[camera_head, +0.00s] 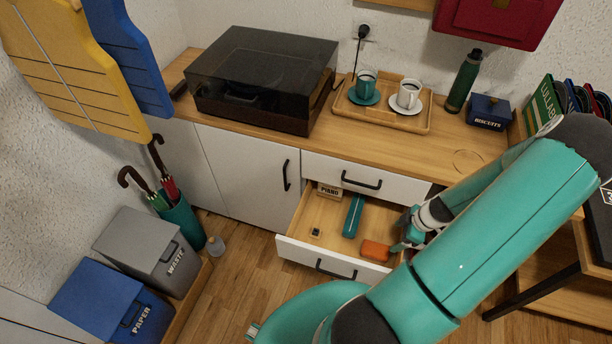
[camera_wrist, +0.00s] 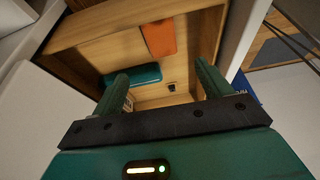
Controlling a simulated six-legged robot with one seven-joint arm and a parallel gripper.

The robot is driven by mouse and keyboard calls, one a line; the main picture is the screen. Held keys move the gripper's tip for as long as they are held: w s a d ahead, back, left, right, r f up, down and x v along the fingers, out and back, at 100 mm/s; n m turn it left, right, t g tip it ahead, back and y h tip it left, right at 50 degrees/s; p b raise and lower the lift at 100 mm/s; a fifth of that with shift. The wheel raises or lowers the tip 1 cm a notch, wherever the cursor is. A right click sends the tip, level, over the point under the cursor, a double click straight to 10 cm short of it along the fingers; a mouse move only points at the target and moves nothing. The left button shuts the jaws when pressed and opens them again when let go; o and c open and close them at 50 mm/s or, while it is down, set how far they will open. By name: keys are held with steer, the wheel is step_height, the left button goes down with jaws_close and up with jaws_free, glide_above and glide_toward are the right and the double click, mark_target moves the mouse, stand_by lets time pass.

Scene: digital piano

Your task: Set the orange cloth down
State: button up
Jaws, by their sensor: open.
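The orange cloth (camera_head: 375,251) lies folded on the floor of the open drawer (camera_head: 289,243), near its front right corner. It also shows in the wrist view (camera_wrist: 160,38), lying flat beyond the fingertips and clear of them. My gripper (camera_head: 403,236) is over the right side of the drawer, just right of the cloth in the head view. In the wrist view my gripper (camera_wrist: 160,70) has its fingers wide apart with nothing between them. My arm hides the drawer's right end in the head view.
The drawer also holds a teal case (camera_head: 353,216), a small dark item (camera_head: 316,232) and a box marked PIANO (camera_head: 330,190). A closed drawer (camera_head: 350,172) is above it. The counter carries a tray (camera_head: 424,124) with two cups. Bins (camera_head: 150,250) stand at left.

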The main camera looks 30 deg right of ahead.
steer(key=w+a+r+m+h, duration=0.1)
steer(key=w+a+r, duration=0.4)
steer(key=r, duration=0.4)
steer(key=w+a+r+m+g+h, duration=0.1)
steer(key=w+a+r, duration=0.3)
steer(key=r, duration=0.6)
steer(key=w+a+r+m+h, duration=0.1)
steer(key=w+a+r, duration=0.4)
steer(key=r, duration=0.4)
steer(key=s+a+r+m+t, duration=0.1)
steer(key=s+a+r, duration=0.3)
steer(key=a+r, duration=0.4)
steer(key=s+a+r+m+t, duration=0.2)
steer(key=s+a+r+m, duration=0.2)
steer(key=a+r, duration=0.5)
steer(key=a, duration=0.2)
steer(key=shift+a+r+t, duration=0.15)
steer(key=shift+a+t, duration=0.15)
steer(key=shift+a, duration=0.1)
